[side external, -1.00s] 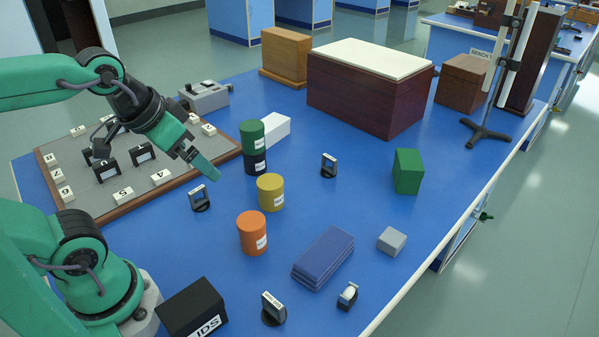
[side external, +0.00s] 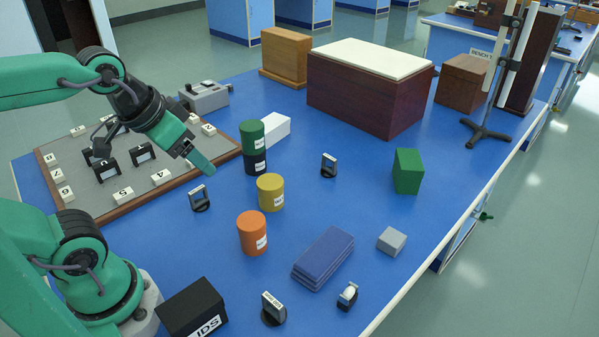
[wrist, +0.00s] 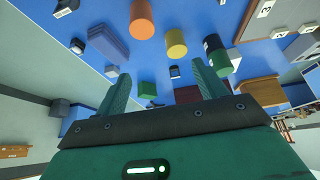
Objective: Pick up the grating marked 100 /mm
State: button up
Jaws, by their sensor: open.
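Several small dark-framed pieces stand on round black bases on the blue bench. One (side external: 200,198) is just below my gripper in the side view, one (side external: 329,165) is right of the middle, and one with a white label (side external: 273,307) is at the front. The labels are too small for me to read, so I cannot tell which is marked 100 /mm. My gripper (side external: 203,163) is open and empty above the bench, near the board's right edge. In the wrist view its fingers (wrist: 160,82) are spread apart with nothing held between them.
Green-and-black (side external: 251,150), yellow (side external: 270,192) and orange (side external: 252,232) cylinders stand right of my gripper. A blue stack (side external: 322,258), grey block (side external: 391,241), green block (side external: 408,171) and black box (side external: 192,308) stand around. A numbered board (side external: 120,209) lies left. Large boxes (side external: 365,95) are behind.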

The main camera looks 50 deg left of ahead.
jog(key=w+r+g, duration=0.1)
jog(key=w+r, duration=0.3)
jog(key=w, duration=0.6)
jog(key=g, duration=0.5)
send_over(330, 157)
notch_tip(330, 157, down, 20)
jog(key=shift+w+f, duration=0.15)
jog(key=shift+f, duration=1.55)
jog(key=shift+f, duration=2.6)
